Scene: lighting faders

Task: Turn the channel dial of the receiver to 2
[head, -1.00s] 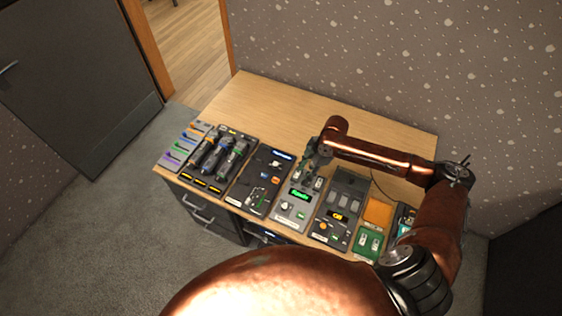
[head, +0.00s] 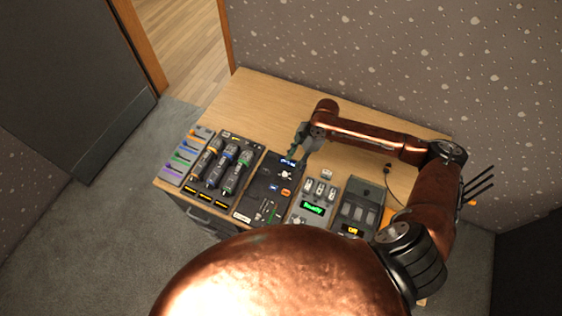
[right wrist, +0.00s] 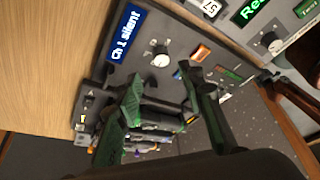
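The receiver is a dark panel (head: 262,190) in the head view, between the microphone rack and the "Ready" box. In the right wrist view its blue display (right wrist: 125,32) reads "Ch 1 silent". Its white-faced channel dial (right wrist: 160,55) is beside the display; it also shows in the head view (head: 285,174). The dial's exact pointer setting is too small to read. My right gripper (right wrist: 160,78) is open and empty, its green-lit fingers apart near the dial. In the head view the right gripper (head: 296,158) is over the receiver's far end. My left gripper is out of view.
A rack with three handheld microphones (head: 228,165) and a colored fader panel (head: 185,156) stand left of the receiver. The "Ready" box (head: 313,198) and an orange-display box (head: 358,206) stand to the right. Bare wooden tabletop (head: 255,105) lies behind.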

